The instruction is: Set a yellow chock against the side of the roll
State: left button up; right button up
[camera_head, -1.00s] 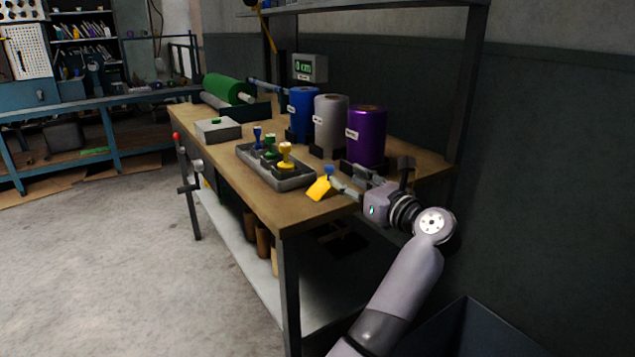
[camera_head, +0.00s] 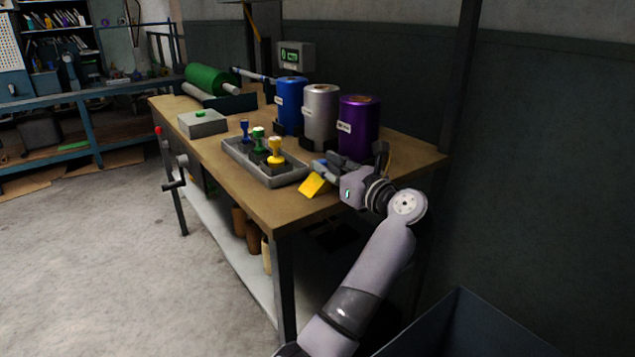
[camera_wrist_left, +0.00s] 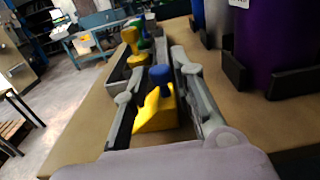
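The yellow chock (camera_head: 313,185) is a wedge with a blue knob (camera_wrist_left: 160,74) on top. It lies near the front right of the bench, beside the stamp tray. My left gripper (camera_head: 322,168) is low over the bench, its fingers apart on either side of the chock in the wrist view (camera_wrist_left: 158,66). I see gaps between fingers and knob. A green roll (camera_head: 207,80) lies on its side at the bench's far end. Blue (camera_head: 291,106), silver (camera_head: 320,116) and purple (camera_head: 360,128) rolls stand upright along the back. My right gripper is not in view.
The grey tray (camera_head: 240,162) holds blue, green and yellow handled stamps, close left of the chock. A grey box with a green button (camera_head: 202,123) stands farther along. Dark brackets (camera_wrist_left: 292,84) surround the purple roll's base. Bare bench top (camera_head: 265,205) lies in front.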

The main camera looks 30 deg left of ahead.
pick_arm(q)
grip_shut()
jog(key=shift+r, duration=0.15)
